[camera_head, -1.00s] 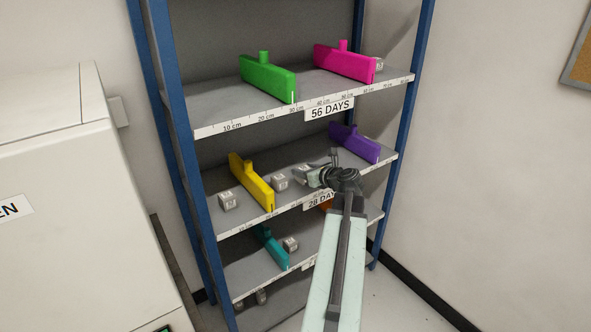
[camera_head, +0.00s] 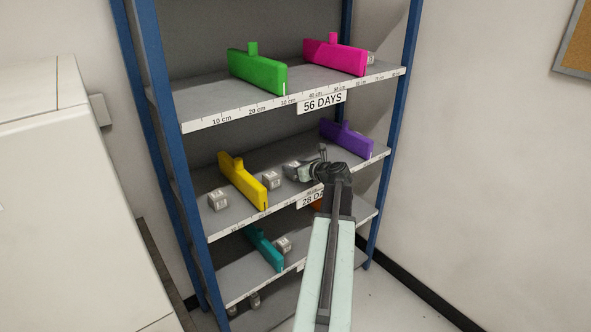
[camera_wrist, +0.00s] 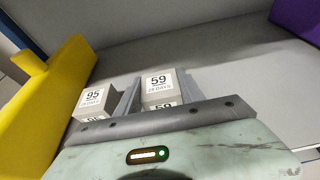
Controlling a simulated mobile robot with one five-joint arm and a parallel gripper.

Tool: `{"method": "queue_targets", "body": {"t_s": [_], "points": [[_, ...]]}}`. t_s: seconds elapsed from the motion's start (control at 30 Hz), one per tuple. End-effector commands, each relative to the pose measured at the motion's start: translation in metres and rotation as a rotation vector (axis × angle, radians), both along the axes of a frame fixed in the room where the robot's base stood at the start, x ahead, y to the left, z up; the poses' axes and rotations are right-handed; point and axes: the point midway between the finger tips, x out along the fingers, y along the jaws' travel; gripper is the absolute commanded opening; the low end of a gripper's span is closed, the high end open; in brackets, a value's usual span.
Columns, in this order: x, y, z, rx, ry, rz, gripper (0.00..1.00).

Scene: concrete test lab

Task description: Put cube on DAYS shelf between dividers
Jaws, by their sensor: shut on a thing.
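A grey-white concrete cube labelled 59, 28 DAYS (camera_wrist: 158,88) is between the fingers of my gripper (camera_wrist: 157,95), which is shut on it. In the head view my gripper (camera_head: 300,170) is over the 28 DAYS shelf (camera_head: 245,226), between the yellow divider (camera_head: 242,182) and the purple divider (camera_head: 347,139). I cannot tell whether the held cube touches the shelf. Another cube, labelled 95, 28 DAYS (camera_wrist: 92,99), stands just left of my left finger; it also shows in the head view (camera_head: 271,180).
Another cube (camera_head: 218,200) stands left of the yellow divider. The 56 DAYS shelf (camera_head: 215,115) above carries green (camera_head: 257,72) and pink (camera_head: 334,57) dividers. A teal divider (camera_head: 263,250) stands on the shelf below. Blue posts (camera_head: 170,130) frame the rack. Bare shelf lies toward the purple divider.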

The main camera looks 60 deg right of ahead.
Motion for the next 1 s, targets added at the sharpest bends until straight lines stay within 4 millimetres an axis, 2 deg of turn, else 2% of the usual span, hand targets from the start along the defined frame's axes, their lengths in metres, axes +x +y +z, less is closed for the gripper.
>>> {"method": "queue_targets", "body": {"t_s": [0.07, 0.1, 0.17, 0.2, 0.57, 1.0], "points": [[0.0, 0.0, -0.003, 0.0, -0.001, 0.0, 0.0], [0.0, 0.0, -0.004, 0.0, 0.0, 0.0, 0.48], [0.0, 0.0, -0.002, 0.0, 0.0, 0.0, 0.65], [0.0, 0.0, -0.002, 0.0, 0.0, 0.0, 0.67], [-0.004, 0.0, 0.004, 0.0, 0.0, -0.003, 0.67], [-0.093, 0.029, 0.039, 0.0, 0.0, -0.005, 0.67]]}}
